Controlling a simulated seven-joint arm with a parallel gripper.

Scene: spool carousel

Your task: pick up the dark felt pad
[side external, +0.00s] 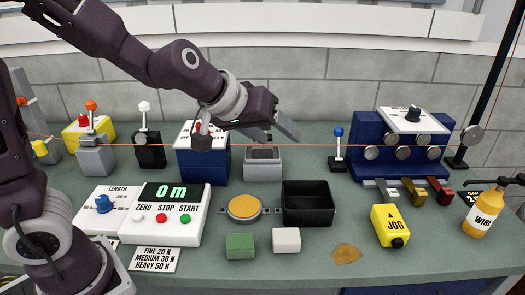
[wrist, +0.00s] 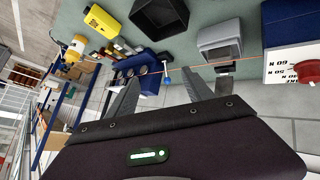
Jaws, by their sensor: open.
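A dark green block (side external: 240,246), the darkest pad-like piece in view, lies near the front of the bench; I cannot tell for certain that it is felt. A white block (side external: 286,240) of similar size lies just right of it. My gripper (side external: 281,134) is open and empty, above the back of the bench near the grey box, well behind and above the green block. The wrist view shows its two fingers spread apart (wrist: 170,82), with nothing between them. The green block does not show in the wrist view.
A black open bin (side external: 307,204) and a round yellow-topped piece (side external: 244,208) stand behind the blocks. A grey box (side external: 262,165) is below my gripper. A yellow JOG control (side external: 389,226) and tan scrap (side external: 346,254) lie right. A thin orange line crosses the bench at gripper height.

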